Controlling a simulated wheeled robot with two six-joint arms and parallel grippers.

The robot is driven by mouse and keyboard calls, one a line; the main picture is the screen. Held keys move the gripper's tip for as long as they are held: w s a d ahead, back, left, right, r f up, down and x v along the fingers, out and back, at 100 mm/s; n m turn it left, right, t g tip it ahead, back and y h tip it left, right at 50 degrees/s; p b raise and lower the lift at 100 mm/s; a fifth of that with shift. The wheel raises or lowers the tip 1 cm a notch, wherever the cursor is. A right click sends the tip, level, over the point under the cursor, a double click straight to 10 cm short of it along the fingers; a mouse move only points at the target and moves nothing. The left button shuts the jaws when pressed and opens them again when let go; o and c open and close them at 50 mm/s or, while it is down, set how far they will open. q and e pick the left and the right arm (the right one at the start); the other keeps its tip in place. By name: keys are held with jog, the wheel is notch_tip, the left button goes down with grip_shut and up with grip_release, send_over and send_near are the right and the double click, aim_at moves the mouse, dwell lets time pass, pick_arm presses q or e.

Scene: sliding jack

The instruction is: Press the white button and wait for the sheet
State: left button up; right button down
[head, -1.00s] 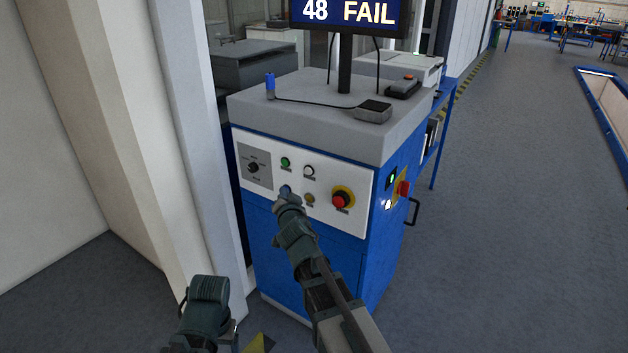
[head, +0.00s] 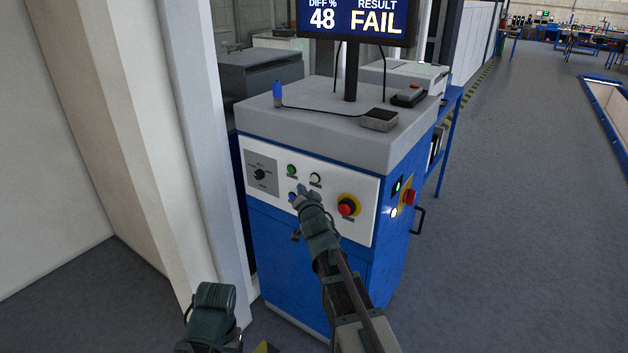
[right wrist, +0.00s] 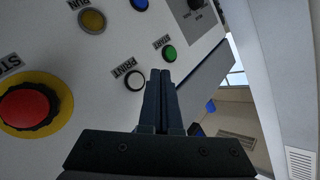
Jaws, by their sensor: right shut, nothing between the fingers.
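The white button (head: 315,179) sits on the white front panel of the blue cabinet, right of a green button. In the right wrist view the white button (right wrist: 135,80) has a PRINT label beside it. My right gripper (head: 302,190) is shut and empty, its tips just below and left of the white button in the head view. In the right wrist view the fingers (right wrist: 161,73) point at the panel beside the button; contact cannot be told. No sheet can be made out.
A green START button (right wrist: 170,53), a yellow RUN button (right wrist: 92,21), a blue button (right wrist: 140,4) and a red mushroom stop button (head: 346,208) share the panel. A screen (head: 357,20) reads FAIL. A pale column (head: 200,150) stands close left.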

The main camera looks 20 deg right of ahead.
aim_at(311, 178)
jog(key=shift+w+d, duration=0.55)
jog(key=shift+d, duration=0.2)
jog(key=shift+w+d, duration=0.55)
jog(key=shift+d, duration=0.15)
jog(key=shift+w+d, duration=0.15)
dwell(1.1)
jog(key=shift+w+d, duration=0.15)
jog(key=shift+d, duration=0.05)
jog(key=shift+w+d, duration=0.25)
jog(key=shift+d, duration=0.1)
dwell(0.7)
jog(key=shift+s+a, duration=0.55)
jog(key=shift+a, duration=0.15)
jog(key=shift+s+a, duration=0.8)
jog(key=shift+a, duration=0.2)
jog(key=shift+s+a, duration=0.75)
jog(key=shift+a, duration=0.2)
